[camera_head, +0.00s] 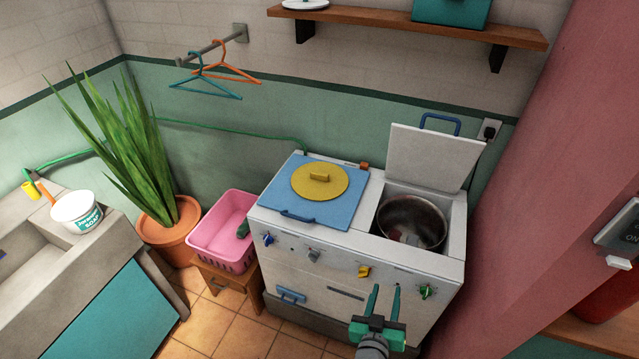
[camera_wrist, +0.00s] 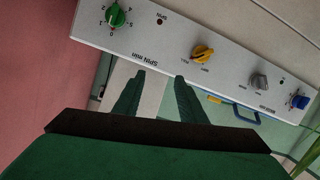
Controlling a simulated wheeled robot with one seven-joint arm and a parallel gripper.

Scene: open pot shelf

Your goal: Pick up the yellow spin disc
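The yellow spin disc (camera_head: 320,181) is a flat round disc with a raised grip on top. It lies on the closed blue lid (camera_head: 337,216) on the left half of the white twin-tub washer (camera_head: 400,258). My gripper (camera_head: 385,289) is in front of the washer's right half, below and to the right of the disc. Its two green fingers are apart with nothing between them. In the wrist view my gripper (camera_wrist: 163,78) faces the washer's control panel (camera_wrist: 178,42); the disc does not show there.
The spin tub (camera_head: 411,222) is open, its white lid (camera_head: 432,158) raised behind it. A pink basket (camera_head: 222,232) on a wooden stool and a potted plant (camera_head: 160,215) stand to the left. A shelf (camera_head: 430,27) hangs above. A pink wall (camera_head: 545,190) bounds the right.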

